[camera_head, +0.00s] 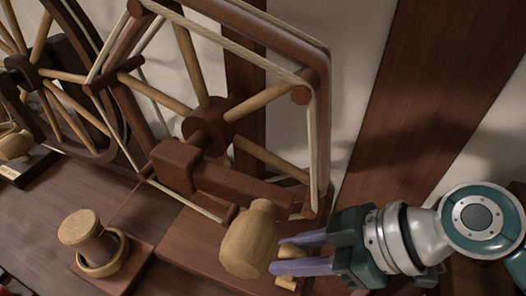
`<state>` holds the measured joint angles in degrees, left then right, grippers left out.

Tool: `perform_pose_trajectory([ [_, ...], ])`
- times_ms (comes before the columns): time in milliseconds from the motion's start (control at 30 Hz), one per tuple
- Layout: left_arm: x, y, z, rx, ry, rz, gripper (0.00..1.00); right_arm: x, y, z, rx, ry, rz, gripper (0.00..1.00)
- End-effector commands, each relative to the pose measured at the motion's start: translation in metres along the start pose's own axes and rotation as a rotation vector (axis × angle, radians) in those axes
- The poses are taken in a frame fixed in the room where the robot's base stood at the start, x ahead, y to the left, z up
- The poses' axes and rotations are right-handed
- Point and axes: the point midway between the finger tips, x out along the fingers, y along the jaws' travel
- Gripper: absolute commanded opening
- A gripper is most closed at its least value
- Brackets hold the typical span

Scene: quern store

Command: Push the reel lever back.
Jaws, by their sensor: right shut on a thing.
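The spoked wooden reel (209,124) stands upright on a wooden base, with a dark arm (230,185) across its front and a rounded pale wooden knob (247,240) below the arm's right end. My right gripper (276,255), with purple fingers, is just right of the knob. It is shut on a small pale wooden piece (290,249), part of which also shows below the lower finger. This piece may be the reel lever; the fingers and the knob partly hide it, so I cannot tell its full shape. My left gripper is not in view.
A wooden spool in a ring (86,226) stands on a small board at lower left. Another spoked wheel (40,76) is at upper left. Dark wooden posts (440,70) and a pale wall are behind. Bare tabletop (40,225) shows at left.

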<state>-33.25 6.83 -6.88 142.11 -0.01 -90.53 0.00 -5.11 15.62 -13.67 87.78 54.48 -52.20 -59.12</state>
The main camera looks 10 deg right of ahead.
Motion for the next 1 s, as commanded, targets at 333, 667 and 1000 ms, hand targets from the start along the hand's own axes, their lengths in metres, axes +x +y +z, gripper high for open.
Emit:
perform_pose_trajectory([
  [333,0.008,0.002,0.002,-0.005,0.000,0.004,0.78,0.003,0.005,0.004,0.024,-0.003,-0.023,0.00],
  [667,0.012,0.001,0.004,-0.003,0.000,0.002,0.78,0.002,0.007,0.004,0.079,-0.006,-0.076,0.00],
  [1000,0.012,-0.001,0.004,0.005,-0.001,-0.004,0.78,0.002,0.006,0.003,0.080,-0.004,-0.078,0.57],
])
